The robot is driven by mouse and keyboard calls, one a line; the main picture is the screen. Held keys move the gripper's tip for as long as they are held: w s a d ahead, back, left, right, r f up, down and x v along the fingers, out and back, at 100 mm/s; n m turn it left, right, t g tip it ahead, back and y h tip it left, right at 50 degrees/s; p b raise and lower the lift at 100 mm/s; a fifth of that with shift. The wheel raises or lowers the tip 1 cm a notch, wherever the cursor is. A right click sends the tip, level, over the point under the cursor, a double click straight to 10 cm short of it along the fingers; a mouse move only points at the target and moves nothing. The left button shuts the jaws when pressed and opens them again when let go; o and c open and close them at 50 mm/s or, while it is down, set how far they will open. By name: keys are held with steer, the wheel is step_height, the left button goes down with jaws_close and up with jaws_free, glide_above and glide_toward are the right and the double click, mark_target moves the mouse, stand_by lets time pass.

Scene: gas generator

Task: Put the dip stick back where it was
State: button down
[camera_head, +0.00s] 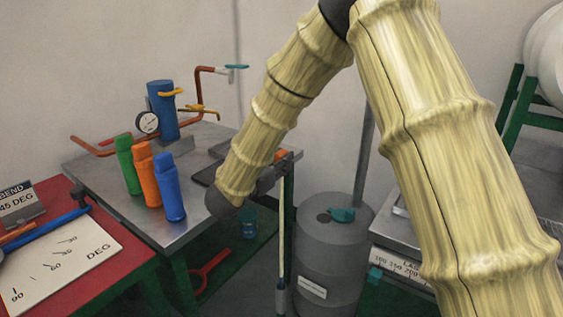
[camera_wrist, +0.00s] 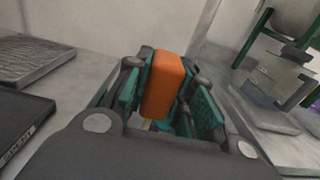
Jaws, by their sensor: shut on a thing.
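My gripper (camera_head: 286,165) is shut on the orange handle (camera_wrist: 163,84) of the dip stick, which stands between the two teal finger pads in the wrist view. In the head view the dip stick's thin pale rod (camera_head: 282,225) hangs about upright below my gripper, down to a dark lower part near the bottom edge. It shows in front of and left of a grey drum (camera_head: 328,255). The drum's top has a dark round opening (camera_head: 323,217) and a teal cap (camera_head: 342,214) beside it. The rod appears to be outside the drum.
A metal table (camera_head: 190,232) at left bears green (camera_head: 125,165), orange (camera_head: 147,175) and blue bottles (camera_head: 170,188), and a blue cylinder with a gauge (camera_head: 148,123). A red table (camera_head: 100,290) is at front left. A scale (camera_head: 395,262) stands right of the drum.

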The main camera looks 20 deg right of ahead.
steer(key=shift+f, duration=0.1)
steer(key=c, duration=1.3)
jaws_free()
steer(key=shift+o, duration=0.3)
